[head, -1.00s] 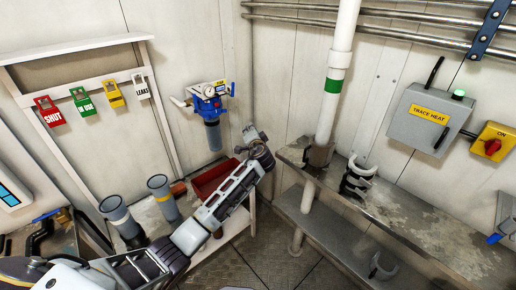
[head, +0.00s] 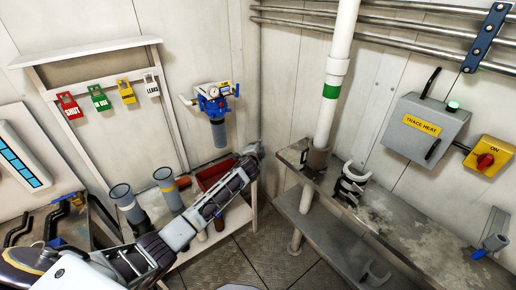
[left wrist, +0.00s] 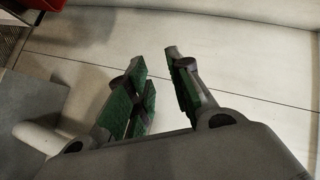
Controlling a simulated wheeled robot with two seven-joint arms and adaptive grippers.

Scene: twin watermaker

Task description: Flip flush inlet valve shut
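A blue filter head with a grey bowl (head: 213,105) hangs on the back wall. It has a gauge, a pale pipe stub on its left and a small blue part on its right. A valve with a blue handle (head: 67,198) sits on dark piping at the far left. Another blue-handled valve (head: 491,245) is at the right edge. I cannot tell which is the flush inlet valve. My left gripper (head: 252,150) is below and right of the filter, apart from it. In the left wrist view its green-padded fingers (left wrist: 160,92) are spread and empty. My right gripper is out of view.
A white pipe (head: 331,110) rises right of the gripper beside a metal bench (head: 400,222). A trace heat box (head: 425,128) is on the right wall.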

